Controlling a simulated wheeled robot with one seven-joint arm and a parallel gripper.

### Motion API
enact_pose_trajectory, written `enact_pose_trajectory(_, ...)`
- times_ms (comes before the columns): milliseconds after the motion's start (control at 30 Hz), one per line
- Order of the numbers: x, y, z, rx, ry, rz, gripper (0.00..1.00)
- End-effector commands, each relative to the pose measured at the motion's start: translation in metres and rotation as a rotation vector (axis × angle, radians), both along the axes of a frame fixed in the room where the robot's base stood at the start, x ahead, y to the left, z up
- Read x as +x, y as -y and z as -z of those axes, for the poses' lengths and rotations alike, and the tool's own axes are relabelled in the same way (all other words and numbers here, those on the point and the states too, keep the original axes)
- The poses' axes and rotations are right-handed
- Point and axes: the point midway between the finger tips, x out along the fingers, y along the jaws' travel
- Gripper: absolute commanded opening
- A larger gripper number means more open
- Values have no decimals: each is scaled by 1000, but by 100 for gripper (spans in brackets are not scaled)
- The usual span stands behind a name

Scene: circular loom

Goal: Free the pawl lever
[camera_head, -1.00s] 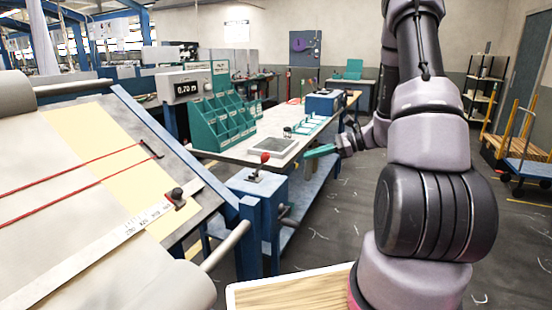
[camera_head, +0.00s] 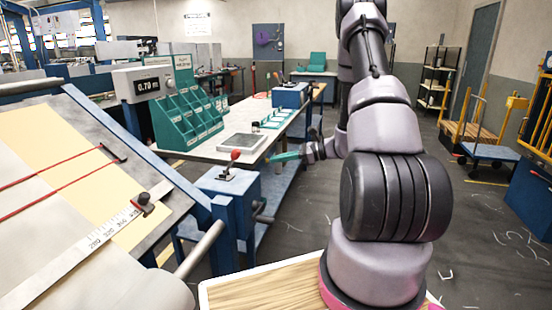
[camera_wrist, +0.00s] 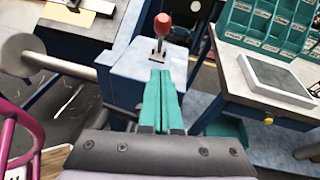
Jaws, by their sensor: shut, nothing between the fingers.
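The pawl lever (camera_head: 232,160) has a red knob on a thin stem. It rises from a slotted plate on top of a blue box (camera_head: 228,187) beside the fabric frame. It also shows in the wrist view (camera_wrist: 163,22), nearly upright, straight beyond my fingertips. My gripper (camera_head: 276,157) has long teal fingers, closed together with nothing between them. In the wrist view my gripper (camera_wrist: 161,75) points at the lever's base. The fingertips overlap the box top in that picture; I cannot tell how far they are from the lever.
The inclined fabric table (camera_head: 150,232) with a ruler lies left. Open floor (camera_head: 460,220) lies right.

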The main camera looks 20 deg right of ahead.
Motion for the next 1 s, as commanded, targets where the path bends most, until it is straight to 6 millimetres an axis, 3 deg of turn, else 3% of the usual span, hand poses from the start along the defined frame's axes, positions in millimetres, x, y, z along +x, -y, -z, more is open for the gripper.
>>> enact_pose_trajectory(333,32,-65,21,-1,-2,-5,0)
enact_pose_trajectory(500,41,-83,5,-1,1,-2,0)
enact_pose_trajectory(1000,45,-92,-1,-1,0,0,0)
